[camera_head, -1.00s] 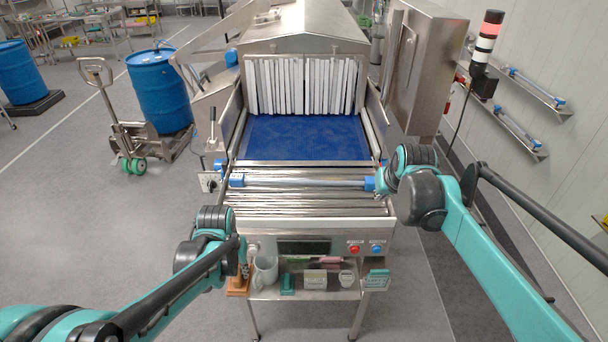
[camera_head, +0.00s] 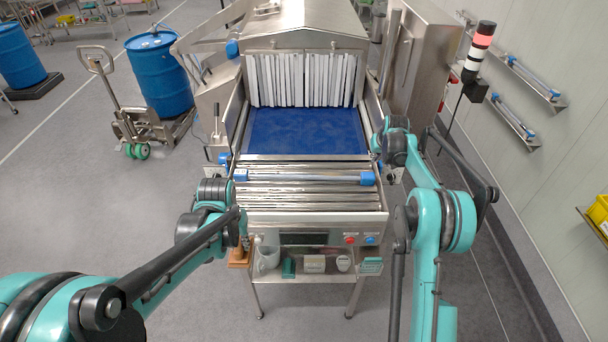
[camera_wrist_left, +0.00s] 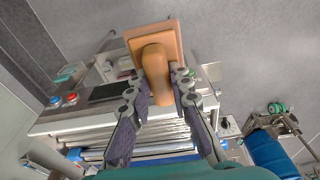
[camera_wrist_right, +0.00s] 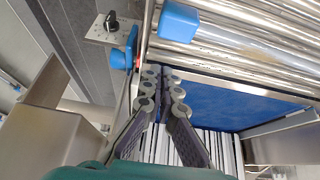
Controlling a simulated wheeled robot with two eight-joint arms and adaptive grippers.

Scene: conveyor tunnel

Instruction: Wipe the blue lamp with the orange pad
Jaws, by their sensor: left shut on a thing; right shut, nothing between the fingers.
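The blue lamp (camera_head: 310,177), a tube with blue end caps, lies across the rollers at the front of the conveyor. One blue end cap (camera_wrist_right: 178,22) shows in the right wrist view. My left gripper (camera_wrist_left: 158,76) is shut on the handle of the orange pad (camera_wrist_left: 139,37), which shows as a flat orange-brown block beyond the fingers. In the head view the pad (camera_head: 238,260) hangs beside the shelf's left end, away from the lamp. My right gripper (camera_wrist_right: 166,80) is shut and empty, above the conveyor's right side near the lamp's right end. Its fingers are hidden in the head view.
A tunnel with white strip curtains (camera_head: 300,80) stands behind the blue belt (camera_head: 305,130). A low shelf under the control panel holds a mug (camera_head: 268,258) and several small blocks. Spare tubes lie on wall racks (camera_head: 515,115) at right. A pallet truck (camera_head: 135,125) stands at left.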

